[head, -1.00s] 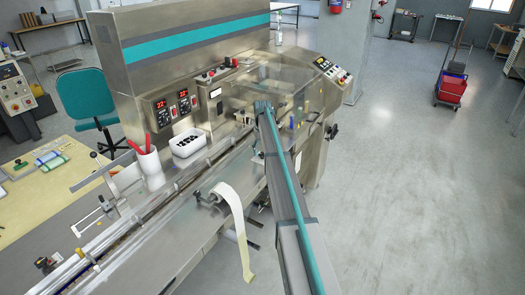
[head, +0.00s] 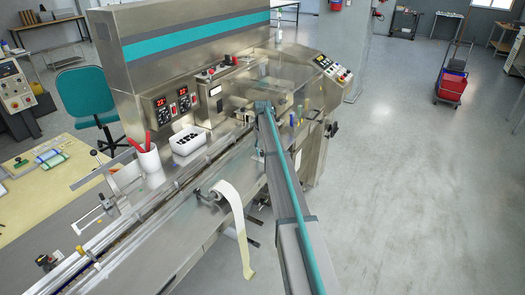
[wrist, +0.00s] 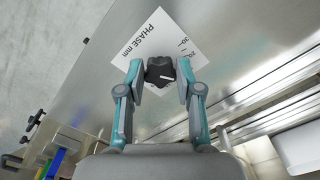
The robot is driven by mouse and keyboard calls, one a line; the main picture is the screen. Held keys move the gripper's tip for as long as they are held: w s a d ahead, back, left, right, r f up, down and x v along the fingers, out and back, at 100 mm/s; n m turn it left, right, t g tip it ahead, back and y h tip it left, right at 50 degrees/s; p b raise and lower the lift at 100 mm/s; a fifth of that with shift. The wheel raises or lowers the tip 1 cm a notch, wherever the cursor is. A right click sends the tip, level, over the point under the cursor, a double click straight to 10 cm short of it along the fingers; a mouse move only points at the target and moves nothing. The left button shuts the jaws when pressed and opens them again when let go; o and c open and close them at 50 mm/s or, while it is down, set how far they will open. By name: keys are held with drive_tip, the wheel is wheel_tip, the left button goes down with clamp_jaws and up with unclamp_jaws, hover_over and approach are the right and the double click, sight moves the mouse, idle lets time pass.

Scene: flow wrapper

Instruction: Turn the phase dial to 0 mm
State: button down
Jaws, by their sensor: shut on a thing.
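The phase dial (wrist: 160,72) is a black knob with a white pointer line, on a white plate (wrist: 150,44) printed "PHASE mm" in the wrist view. The marks 20 and 30 show at the plate's upper right; the rest of the scale, the 0 included, is hidden by my fingers and the knob or is not readable. The pointer line lies nearly level across the knob. My gripper (wrist: 161,80) is shut on the dial, one fingertip on each side. In the head view my gripper (head: 262,106) is at the machine front, and the dial is hidden there.
The steel panel (wrist: 240,60) around the plate is flat and bare. Blue, yellow and green parts (wrist: 58,155) stand at lower left in the wrist view. In the head view a white bin (head: 188,140) and a film roll (head: 222,190) are left of my arm.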

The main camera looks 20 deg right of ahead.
sight(262, 152)
drive_tip(key=shift+m+b, duration=0.6)
drive_tip(key=shift+m, duration=0.7)
drive_tip(key=shift+m+b, duration=0.5)
drive_tip(key=shift+m, duration=0.9)
drive_tip(key=c, duration=0.8)
unclamp_jaws()
drive_tip(key=shift+o, duration=0.2)
drive_tip(key=shift+r, duration=0.1)
wheel_tip(262, 152, up, 12)
